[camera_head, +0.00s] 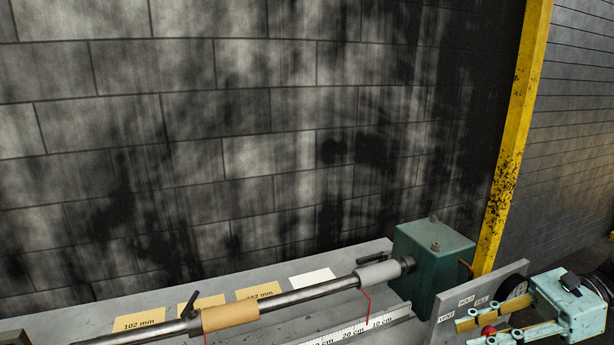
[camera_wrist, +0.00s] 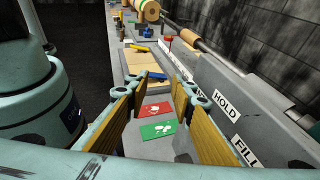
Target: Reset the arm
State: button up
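My gripper (camera_head: 465,333) is at the lower right in the head view, beside the grey panel with lettered labels. It is pale teal with yellow-brown finger pads. In the wrist view my gripper (camera_wrist: 158,98) shows its two fingers spread wide apart, with nothing held between them. Beyond and between the fingers, a red card (camera_wrist: 155,110) and a green card (camera_wrist: 158,129) with white symbols lie on the grey bench. A red round knob (camera_head: 488,331) shows near the fingers in the head view; I cannot tell whether they touch it.
A grey bench (camera_head: 70,325) carries a long metal shaft (camera_head: 315,291) with a tan sleeve (camera_head: 230,314) and a grey sleeve (camera_head: 378,273). A green box (camera_head: 432,262) stands at its right end. A yellow post (camera_head: 513,140) rises behind. The labelled panel (camera_wrist: 230,112) is close to the right finger.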

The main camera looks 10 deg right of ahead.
jog(key=s+a+r+n+g+h, duration=0.25)
jog(key=a+r+n+h, duration=0.2)
jog(key=a, duration=0.35)
jog(key=s+a+r+n+g+h, duration=0.2)
jog(key=s+a+r+n+h, duration=0.15)
jog(key=a+n, duration=0.3)
jog(key=s+a+r+n+t+h+b, duration=0.1)
jog(key=s+a+r+n+t+h, duration=0.4)
jog(key=s+r+n, duration=0.4)
jog(key=shift+a+r+t+h+b, duration=0.3)
jog(key=shift+a+t+h+b, duration=0.1)
jog(key=shift+a+t, duration=0.4)
dwell(0.7)
dwell(1.2)
